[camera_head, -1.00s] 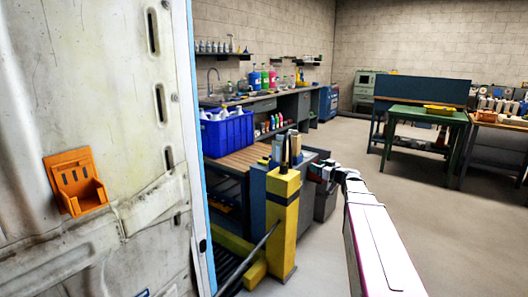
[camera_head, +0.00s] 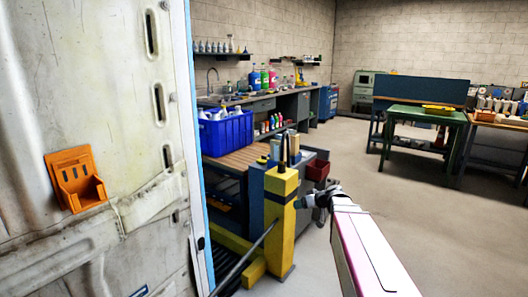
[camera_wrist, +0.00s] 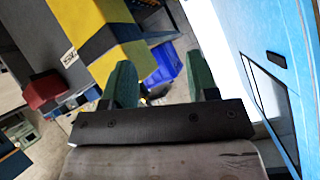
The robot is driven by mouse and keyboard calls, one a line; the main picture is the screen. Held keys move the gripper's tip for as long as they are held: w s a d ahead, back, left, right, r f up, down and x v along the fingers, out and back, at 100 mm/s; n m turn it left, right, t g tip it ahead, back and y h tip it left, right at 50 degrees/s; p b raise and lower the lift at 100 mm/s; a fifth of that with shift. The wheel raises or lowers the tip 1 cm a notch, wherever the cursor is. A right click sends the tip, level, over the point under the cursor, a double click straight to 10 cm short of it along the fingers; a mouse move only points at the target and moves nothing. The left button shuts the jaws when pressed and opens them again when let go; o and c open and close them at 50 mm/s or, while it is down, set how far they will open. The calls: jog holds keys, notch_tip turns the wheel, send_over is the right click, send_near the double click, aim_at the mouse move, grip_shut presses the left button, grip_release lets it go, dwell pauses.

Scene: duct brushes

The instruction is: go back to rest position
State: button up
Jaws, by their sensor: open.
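My gripper (camera_head: 305,201) is at the end of my white arm, close to the right side of the yellow post (camera_head: 281,220) in the head view. In the wrist view my gripper (camera_wrist: 163,75) shows two green fingers spread wide apart, with nothing held between them. The yellow post (camera_wrist: 112,22) with its dark band is above and to the left of the fingers there. Whether the gripper touches the post cannot be told. Upright dark handles (camera_head: 283,152) stand at the post's top in the head view.
A white panel (camera_head: 95,120) with an orange holder (camera_head: 78,178) fills the left. A blue crate (camera_head: 228,134) sits on a wooden-topped bench. A green table (camera_head: 425,117) stands at the back right. Open floor (camera_head: 440,220) lies to the right.

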jog(key=s+d+f+m+g+h, duration=0.1)
jog(key=s+f+m+g+h, duration=0.2)
jog(key=s+f, duration=0.3)
jog(key=s+d+f+m+g+h, duration=0.1)
jog(key=s+f+m+g+h, duration=0.2)
jog(key=s, duration=1)
notch_tip(320, 180, down, 4)
jog(key=h, duration=0.3)
jog(key=shift+s+r+g, duration=0.15)
jog(key=shift+s+g, duration=0.1)
jog(key=shift+g, duration=0.15)
